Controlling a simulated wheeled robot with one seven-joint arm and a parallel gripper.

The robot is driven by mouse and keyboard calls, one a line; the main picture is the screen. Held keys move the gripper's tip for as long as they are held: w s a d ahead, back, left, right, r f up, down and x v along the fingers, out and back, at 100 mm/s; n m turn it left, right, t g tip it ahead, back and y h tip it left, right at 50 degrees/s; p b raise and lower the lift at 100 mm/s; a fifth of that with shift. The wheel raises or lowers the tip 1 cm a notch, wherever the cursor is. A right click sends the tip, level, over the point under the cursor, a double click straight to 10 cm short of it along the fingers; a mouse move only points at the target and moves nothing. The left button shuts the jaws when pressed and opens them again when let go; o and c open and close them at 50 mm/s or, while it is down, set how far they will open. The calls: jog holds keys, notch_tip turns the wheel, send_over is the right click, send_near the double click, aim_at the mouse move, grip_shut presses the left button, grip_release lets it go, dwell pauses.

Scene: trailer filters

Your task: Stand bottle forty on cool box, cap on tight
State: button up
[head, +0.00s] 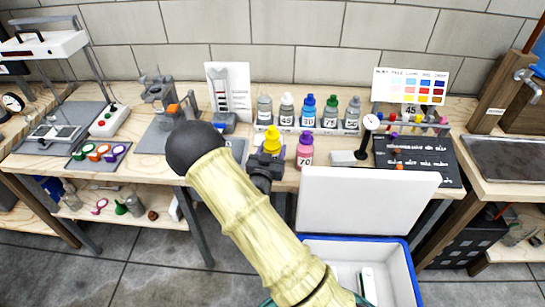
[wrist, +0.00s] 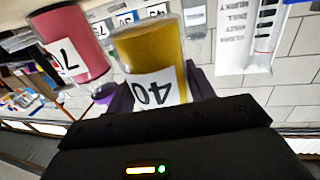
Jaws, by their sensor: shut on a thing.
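Bottle forty (wrist: 155,58) holds yellow liquid and has a white label marked 40. It shows upside down in the wrist view, between the dark fingers of my gripper (wrist: 160,92), which is shut on it. In the head view its yellow top (head: 272,141) shows above my gripper (head: 268,168), in front of the bottle rack. My arm hides its lower part there. Whether the cap is tight cannot be seen. The cool box (head: 408,268) is white with a blue rim and stands on the floor at lower right. Its white lid (head: 368,201) is raised.
A pink bottle (head: 305,150) with a purple cap, marked 70, stands close to the right of bottle forty. Several bottles stand in a rack (head: 290,129) behind. A white-based stand (head: 350,157) and a black board (head: 417,161) lie to the right.

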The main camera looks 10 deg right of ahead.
jog(key=shift+f, duration=1.5)
jog(key=shift+f, duration=0.15)
jog(key=o, duration=1.3)
jog(key=shift+c, duration=0.2)
jog(key=shift+r, duration=0.2)
jog(key=b+v, duration=0.1)
jog(key=v, duration=1.1)
jog(key=shift+b, duration=0.35)
